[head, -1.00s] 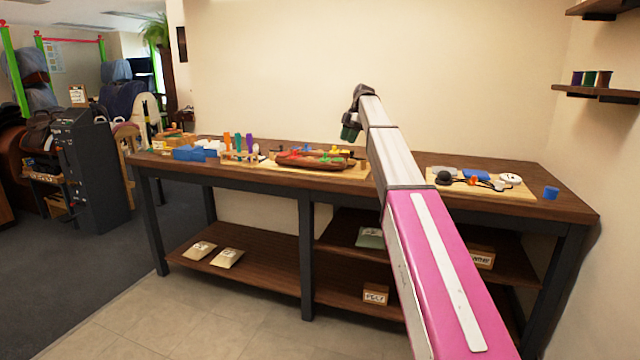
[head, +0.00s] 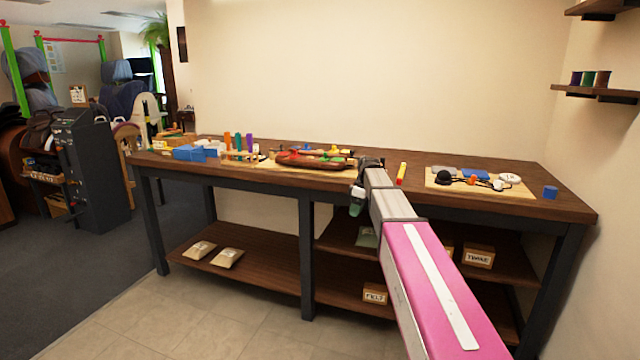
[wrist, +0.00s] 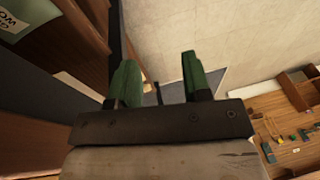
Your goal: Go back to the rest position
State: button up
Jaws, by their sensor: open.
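My gripper (head: 356,201) has green fingers and sits at the front edge of the workbench (head: 420,200), in front of the tabletop in the head view. In the wrist view my gripper (wrist: 160,85) shows its two green fingers spread apart with nothing between them. Below and beyond them are the pale floor tiles (wrist: 165,40) and part of the bench. My pink and white arm reaches in from the lower right of the head view.
A brown saddle-shaped piece (head: 310,161) with coloured parts lies on the bench left of my gripper. A yellow and red stick (head: 401,173) and a board (head: 515,190) with small parts lie to the right. A blue cup (head: 550,192) stands near the right end. A lower shelf (head: 265,285) holds packets.

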jog(key=s+d+f+m+h, duration=0.1)
jog(key=s+d+f+m, duration=0.1)
jog(key=s+f+m, duration=0.4)
jog(key=s+d+f+m+t+h, duration=0.1)
jog(key=s+d+f+m, duration=0.2)
jog(key=s+f, duration=1.4)
jog(key=s+m, duration=0.4)
jog(key=s, duration=0.3)
jog(key=shift+s+m+h, duration=0.15)
jog(key=shift+m+h, duration=0.15)
jog(key=shift+h, duration=0.1)
